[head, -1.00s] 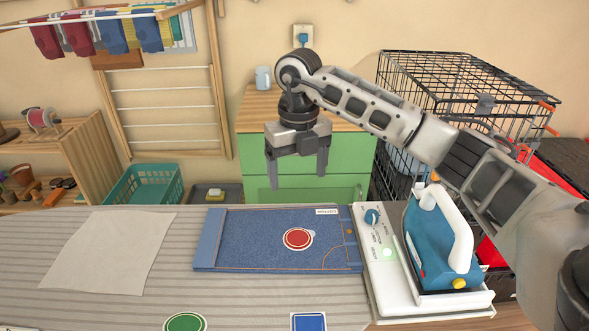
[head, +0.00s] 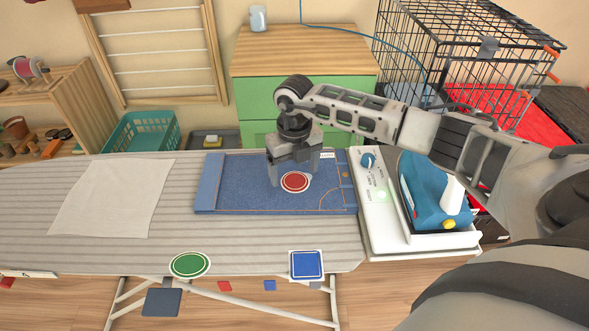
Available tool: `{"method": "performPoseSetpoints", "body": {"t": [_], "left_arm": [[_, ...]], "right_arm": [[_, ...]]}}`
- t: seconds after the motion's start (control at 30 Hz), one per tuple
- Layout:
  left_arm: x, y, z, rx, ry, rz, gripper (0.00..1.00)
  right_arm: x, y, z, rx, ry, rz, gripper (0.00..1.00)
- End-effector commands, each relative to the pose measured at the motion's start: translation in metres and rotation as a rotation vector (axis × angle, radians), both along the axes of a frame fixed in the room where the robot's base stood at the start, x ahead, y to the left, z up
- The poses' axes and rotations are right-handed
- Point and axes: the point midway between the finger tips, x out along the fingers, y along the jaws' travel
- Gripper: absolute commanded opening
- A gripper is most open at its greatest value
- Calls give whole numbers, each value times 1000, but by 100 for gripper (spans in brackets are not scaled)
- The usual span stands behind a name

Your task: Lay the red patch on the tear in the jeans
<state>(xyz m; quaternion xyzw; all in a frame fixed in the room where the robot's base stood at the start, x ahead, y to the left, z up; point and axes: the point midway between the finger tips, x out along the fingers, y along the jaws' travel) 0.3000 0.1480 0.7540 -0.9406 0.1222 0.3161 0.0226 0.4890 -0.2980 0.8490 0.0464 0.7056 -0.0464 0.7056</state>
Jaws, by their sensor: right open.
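The blue jeans (head: 238,188) lie flat on the grey striped ironing board. The round red patch (head: 295,182) with a pale rim lies on the jeans, right of their middle. A small pale bit shows at its upper right edge; I cannot tell whether it is the tear. My right gripper (head: 290,180) is open, pointing down, low over the jeans at the red patch. Its fingers look to be around or just behind the patch; I cannot tell if they touch it. My left gripper is not in view.
A green round patch (head: 189,265) and a blue square patch (head: 306,264) lie at the board's front edge. A white cloth (head: 112,198) lies at left. A blue iron (head: 432,190) stands on a white base (head: 377,225) at right.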

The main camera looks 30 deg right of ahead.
Motion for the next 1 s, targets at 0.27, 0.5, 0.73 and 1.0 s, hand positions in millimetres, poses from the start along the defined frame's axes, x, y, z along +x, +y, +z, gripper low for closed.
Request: {"method": "performPoseSetpoints", "body": {"t": [0.27,0.5,0.73,1.0], "left_arm": [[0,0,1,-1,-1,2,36],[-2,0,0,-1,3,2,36],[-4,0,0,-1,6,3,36],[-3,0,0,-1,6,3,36]], "right_arm": [[0,0,-10,0,0,-1,81],[0,0,-10,0,0,0,64],[0,0,-10,0,0,0,33],[-2,-5,-10,-1,0,0,33]]}}
